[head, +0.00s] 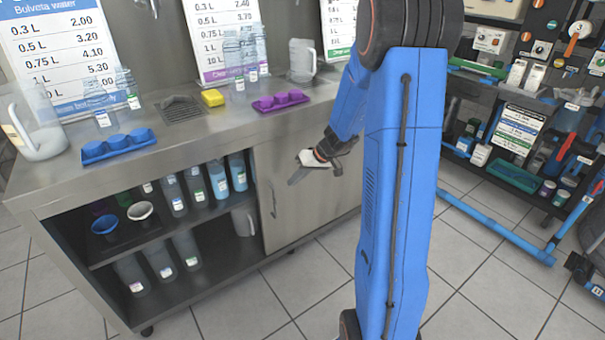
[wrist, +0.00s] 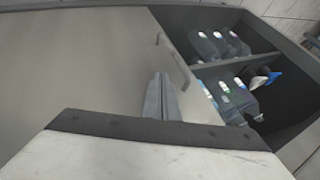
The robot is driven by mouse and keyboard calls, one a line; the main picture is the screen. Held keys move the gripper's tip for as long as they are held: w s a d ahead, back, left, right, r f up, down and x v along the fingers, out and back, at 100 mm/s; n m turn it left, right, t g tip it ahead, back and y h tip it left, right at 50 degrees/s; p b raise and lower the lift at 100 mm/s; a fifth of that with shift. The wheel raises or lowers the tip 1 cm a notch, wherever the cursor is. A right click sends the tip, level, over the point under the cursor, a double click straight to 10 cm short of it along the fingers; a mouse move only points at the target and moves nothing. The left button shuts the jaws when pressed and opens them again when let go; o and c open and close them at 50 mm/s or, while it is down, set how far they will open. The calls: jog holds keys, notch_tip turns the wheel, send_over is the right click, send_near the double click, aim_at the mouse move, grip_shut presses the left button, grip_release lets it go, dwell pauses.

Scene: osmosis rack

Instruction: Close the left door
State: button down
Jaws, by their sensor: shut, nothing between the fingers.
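The steel cabinet under the counter has a flat grey sliding door (head: 288,215) at the right part of its front. The door has a small upright handle (head: 272,203) near its left edge. The left part of the front is open and shows shelves. The door's panel (wrist: 80,70) also fills the left of the wrist view, with its edge beside the open compartment. My gripper (head: 292,181) is in front of the door, to the right of the handle. Its fingers (wrist: 162,92) are together and empty. I cannot tell whether they touch the panel.
Bottles (head: 195,185) and cups stand on the shelves in the open compartment; bottles also show in the wrist view (wrist: 232,95). On the counter are a blue tray (head: 118,147), a purple tray (head: 278,101) and a yellow sponge (head: 212,97). Tiled floor (head: 285,300) in front is clear.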

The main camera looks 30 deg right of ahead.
aim_at(283, 184)
jog(key=shift+w+a+f, duration=0.15)
jog(key=shift+w+a, duration=0.05)
jog(key=shift+a, duration=0.9)
jog(key=shift+w+a+f, duration=0.15)
jog(key=shift+w+a, duration=0.05)
jog(key=shift+a, duration=0.9)
jog(key=shift+a, duration=0.1)
